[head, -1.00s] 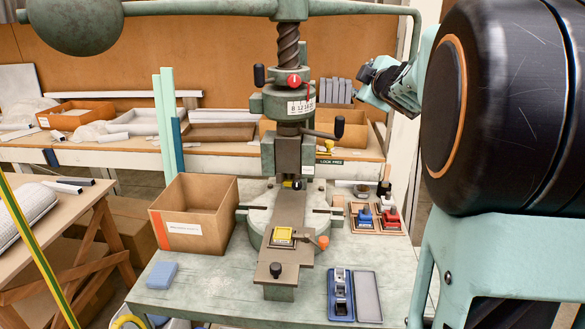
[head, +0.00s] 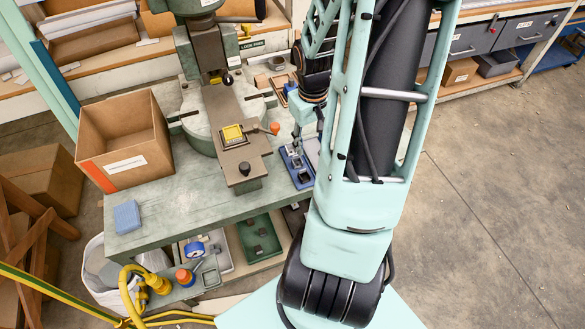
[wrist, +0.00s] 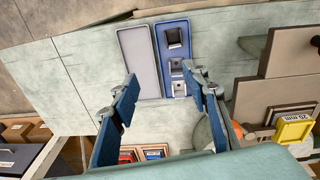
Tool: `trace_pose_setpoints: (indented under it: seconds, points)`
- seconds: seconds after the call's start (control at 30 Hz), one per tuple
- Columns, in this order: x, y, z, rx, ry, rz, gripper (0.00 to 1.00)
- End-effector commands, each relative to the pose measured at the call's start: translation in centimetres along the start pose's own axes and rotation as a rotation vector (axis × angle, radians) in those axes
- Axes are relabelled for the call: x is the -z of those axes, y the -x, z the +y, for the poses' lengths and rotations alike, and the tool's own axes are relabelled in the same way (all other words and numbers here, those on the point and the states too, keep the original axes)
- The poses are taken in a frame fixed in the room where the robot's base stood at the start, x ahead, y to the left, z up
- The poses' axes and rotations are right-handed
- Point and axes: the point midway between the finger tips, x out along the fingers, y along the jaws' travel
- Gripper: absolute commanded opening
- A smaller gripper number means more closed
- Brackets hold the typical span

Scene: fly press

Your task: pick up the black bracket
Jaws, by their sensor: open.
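The blue tray (wrist: 163,90) lies on the press table and holds several small brackets in a row. The darkest piece, which looks like the black bracket (wrist: 173,37), sits at the tray's end near the table's front edge; it also shows in the head view (head: 303,177). Two greyer pieces (wrist: 176,66) sit nearer my gripper. My gripper (wrist: 162,82) is open and empty, its blue-padded fingers above the table and pointing toward the tray. In the head view my arm hides part of my gripper and of the tray's surroundings.
A grey, empty-looking tray (wrist: 139,60) lies beside the blue one. The press slide with a yellow block (head: 233,134) and an orange-tipped handle stands close by.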

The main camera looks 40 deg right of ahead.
Motion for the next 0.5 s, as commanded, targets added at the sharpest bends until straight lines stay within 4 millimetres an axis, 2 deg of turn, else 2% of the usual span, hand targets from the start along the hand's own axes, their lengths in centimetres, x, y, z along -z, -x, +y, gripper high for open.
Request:
trace_pose_setpoints:
  seconds: [0.03, 0.17, 0.5]
  points:
    - [-1.1, 0.0, -0.6, 0.026, -0.019, -0.027, 0.42]
    - [-2.5, -0.4, -1.6, 0.061, -0.039, -0.062, 0.42]
    - [-2.9, -5.1, -2.1, 0.065, -0.039, -0.067, 0.42]
